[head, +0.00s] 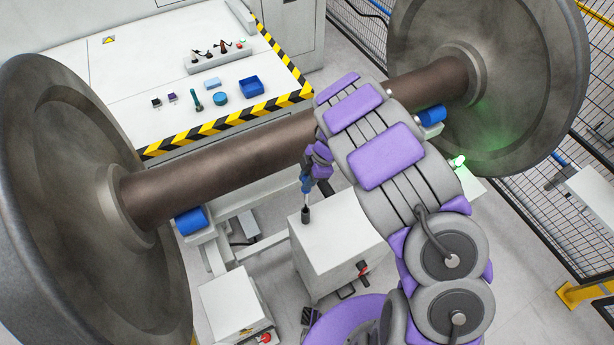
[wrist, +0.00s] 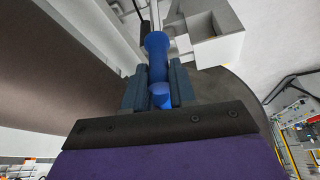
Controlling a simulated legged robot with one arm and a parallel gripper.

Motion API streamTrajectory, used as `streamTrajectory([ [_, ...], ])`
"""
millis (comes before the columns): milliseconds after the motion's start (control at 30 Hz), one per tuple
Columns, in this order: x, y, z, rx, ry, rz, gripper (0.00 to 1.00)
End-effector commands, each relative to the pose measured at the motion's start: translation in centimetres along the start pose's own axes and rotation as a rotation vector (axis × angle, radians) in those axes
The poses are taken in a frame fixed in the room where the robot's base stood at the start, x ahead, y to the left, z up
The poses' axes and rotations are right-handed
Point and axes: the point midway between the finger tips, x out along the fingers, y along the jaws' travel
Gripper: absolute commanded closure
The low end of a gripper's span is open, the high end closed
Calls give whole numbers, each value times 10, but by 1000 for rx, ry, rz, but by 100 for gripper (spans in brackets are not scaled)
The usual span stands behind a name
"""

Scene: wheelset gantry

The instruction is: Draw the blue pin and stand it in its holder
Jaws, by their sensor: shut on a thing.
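My gripper (head: 318,165) is below the right part of the brown axle, beside my arm, in the head view. It is shut on the blue pin (head: 306,184), which hangs down from the fingers. In the wrist view the pin (wrist: 157,45) runs between the two dark fingers (wrist: 158,78) and sticks out past their tips. A small dark upright socket (head: 305,215) stands on the white cabinet (head: 340,235), just below the pin in the head view. I cannot tell whether the pin's lower end is inside it or just above it.
The axle (head: 235,157) between two large wheels (head: 75,220) crosses close to my gripper. Blue rollers (head: 190,221) sit under it. A white bench (head: 130,95) with striped edges holds small parts behind. A lower white box (head: 235,300) stands at the front left.

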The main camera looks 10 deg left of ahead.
Motion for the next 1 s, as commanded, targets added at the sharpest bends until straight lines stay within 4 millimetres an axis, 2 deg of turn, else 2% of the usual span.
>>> streamTrajectory([
  [500, 2, 2, -8, 45, -7, 1, 100],
  [1000, 4, 2, -6, 51, -7, 2, 100],
])
